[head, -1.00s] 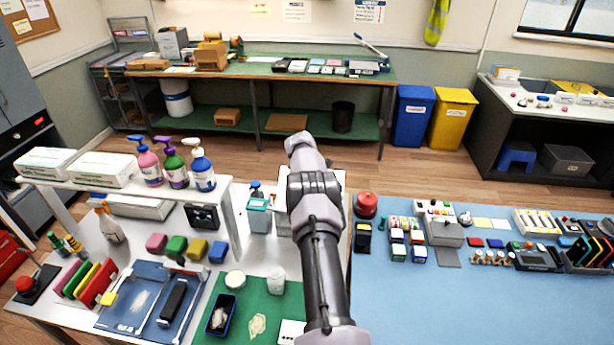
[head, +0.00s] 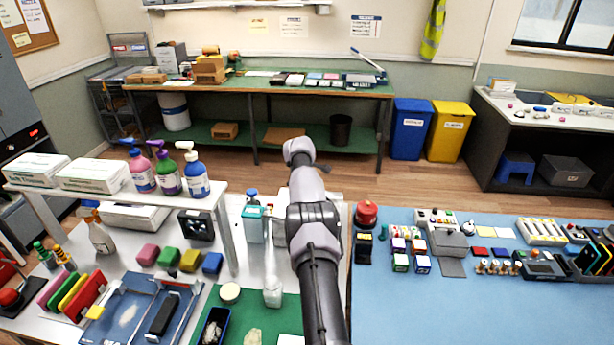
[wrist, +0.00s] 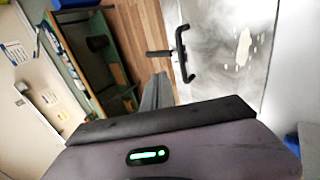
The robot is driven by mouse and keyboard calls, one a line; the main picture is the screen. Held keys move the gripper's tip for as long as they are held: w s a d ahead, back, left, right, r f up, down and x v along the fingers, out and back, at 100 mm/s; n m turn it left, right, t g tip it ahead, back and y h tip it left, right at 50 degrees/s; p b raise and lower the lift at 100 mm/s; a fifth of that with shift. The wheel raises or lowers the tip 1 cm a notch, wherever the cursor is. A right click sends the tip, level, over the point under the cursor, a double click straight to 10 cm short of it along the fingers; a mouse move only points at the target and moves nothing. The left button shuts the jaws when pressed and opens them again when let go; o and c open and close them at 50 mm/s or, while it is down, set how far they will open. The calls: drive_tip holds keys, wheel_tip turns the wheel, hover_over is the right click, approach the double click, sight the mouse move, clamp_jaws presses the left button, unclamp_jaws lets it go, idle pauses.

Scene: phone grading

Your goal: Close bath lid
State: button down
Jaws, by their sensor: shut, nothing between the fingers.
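A grey, cloudy panel (wrist: 222,75) with pale blotches, which looks like the bath lid, fills the upper right of the wrist view. A black bar handle (wrist: 181,54) shows at its left side. My gripper (wrist: 156,90) is shut and empty, its grey fingers a little below and left of the handle, with no clear contact. In the head view my arm stands in front of a whitish box (head: 281,229), possibly the bath. The arm hides most of it, and I cannot make out its lid or my fingertips there.
A teal-and-white container (head: 253,228) and a clear bottle (head: 272,290) stand close left of my arm. A red button (head: 366,214) is close right, on the blue mat (head: 400,310). Open floor (head: 345,182) lies behind the table.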

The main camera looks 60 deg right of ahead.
drive_tip(key=p+v, duration=0.1)
drive_tip(key=v, duration=1.6)
drive_tip(key=shift+r, duration=0.15)
